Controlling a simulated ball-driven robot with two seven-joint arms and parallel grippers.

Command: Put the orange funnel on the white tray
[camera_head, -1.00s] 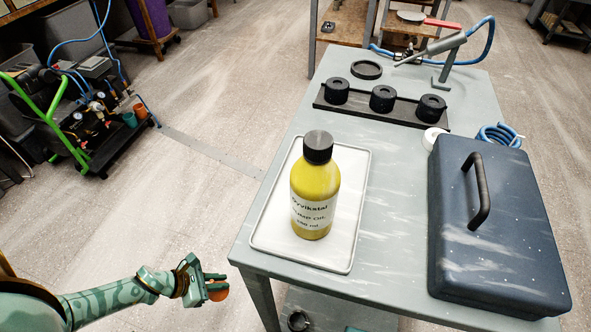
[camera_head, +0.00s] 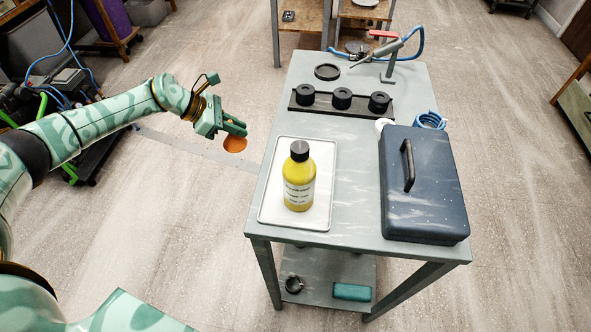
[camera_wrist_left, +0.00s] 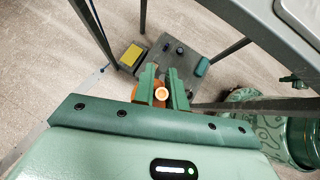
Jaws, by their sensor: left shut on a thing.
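The orange funnel (camera_head: 235,144) is held in my left gripper (camera_head: 234,128), left of the table and above the floor. In the left wrist view the funnel (camera_wrist_left: 161,94) shows between the two green fingers of the left gripper (camera_wrist_left: 162,90), which are shut on it. The white tray (camera_head: 270,208) lies on the left part of the grey table top. A yellow bottle (camera_head: 299,180) with a black cap stands upright on the tray. The funnel is apart from the tray. My right gripper is not in view.
A dark blue case (camera_head: 425,190) with a black handle lies at the table's right. A black rack (camera_head: 342,104) with several round black pieces is behind the tray. A lower shelf (camera_head: 325,275) holds small items. Tray space beside the bottle is bare.

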